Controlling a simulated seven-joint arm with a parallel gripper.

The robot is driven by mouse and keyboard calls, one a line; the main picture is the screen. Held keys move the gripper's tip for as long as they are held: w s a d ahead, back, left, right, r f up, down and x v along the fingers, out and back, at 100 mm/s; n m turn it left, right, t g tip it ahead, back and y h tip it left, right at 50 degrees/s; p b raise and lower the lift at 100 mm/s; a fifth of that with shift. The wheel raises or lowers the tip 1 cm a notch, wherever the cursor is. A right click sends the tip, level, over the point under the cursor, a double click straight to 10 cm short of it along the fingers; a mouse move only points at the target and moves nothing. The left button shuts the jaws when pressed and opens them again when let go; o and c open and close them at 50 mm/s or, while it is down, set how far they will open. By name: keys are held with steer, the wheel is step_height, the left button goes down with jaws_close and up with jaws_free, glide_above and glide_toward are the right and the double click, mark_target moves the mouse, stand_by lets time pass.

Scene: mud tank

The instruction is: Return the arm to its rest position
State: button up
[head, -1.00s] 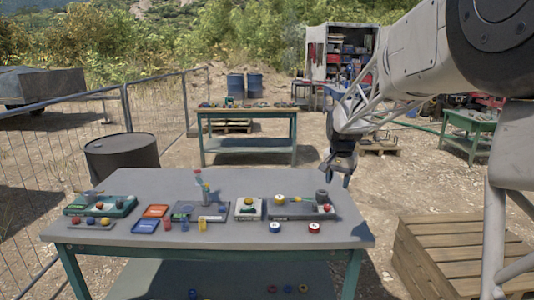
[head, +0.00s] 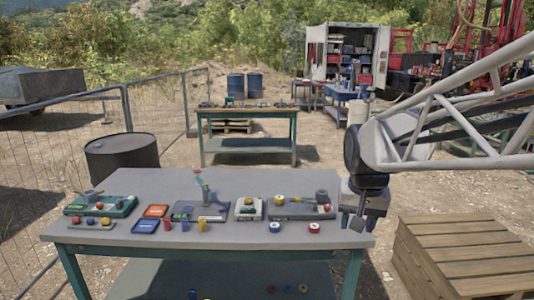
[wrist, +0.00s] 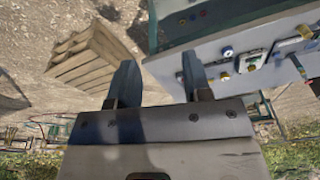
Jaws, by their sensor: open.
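My gripper (head: 360,222) hangs at the right end of the grey work table (head: 130,240) in the head view, pointing downward. In the wrist view my gripper (wrist: 158,78) shows two dark fingers spread apart with nothing between them. I cannot tell from the head view how high the fingers are above the table's level.
A wooden pallet stack (head: 455,255) stands at the right. A dark barrel (head: 122,162) stands at the left behind the table.

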steer(key=s+f+n, duration=0.1)
steer(key=s+f, duration=0.1)
steer(key=s, duration=0.7)
steer(key=s+a+f+n, duration=0.1)
steer(key=s+f, duration=0.2)
steer(key=s, duration=0.6)
steer(key=shift+s+f+n+t, duration=0.3)
steer(key=shift+s+f, duration=0.05)
steer(key=shift+s, duration=0.05)
